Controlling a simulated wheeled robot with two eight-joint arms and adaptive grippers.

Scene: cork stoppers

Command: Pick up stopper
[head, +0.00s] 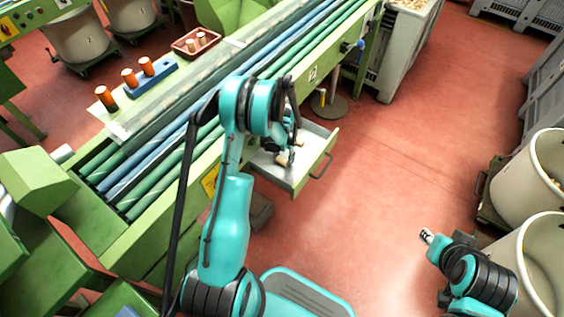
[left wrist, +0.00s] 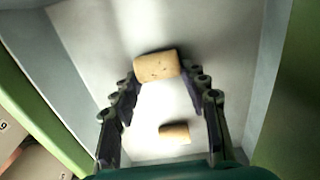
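A tan cork stopper (left wrist: 156,65) lies in the pale drawer, just ahead of and between the fingertips of my left gripper (left wrist: 160,85) in the left wrist view. A second stopper (left wrist: 174,132) lies lower in that view, between the fingers. My left gripper is open and reaches down into the pulled-out drawer (head: 322,160) in the head view, where it also shows (head: 287,156). One stopper (head: 282,161) shows beside its fingers there; the other is hidden. My right gripper (head: 426,236) is at the lower right, far from the drawer; its opening is too small to judge.
The drawer's walls stand close around my left gripper. Green machinery with long tubes (head: 240,75) runs alongside. A red-brown tray (head: 183,47) with stoppers and a blue block (head: 160,82) with orange-brown pieces stand on it. Large bins (head: 510,190) stand at right. The red floor between is clear.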

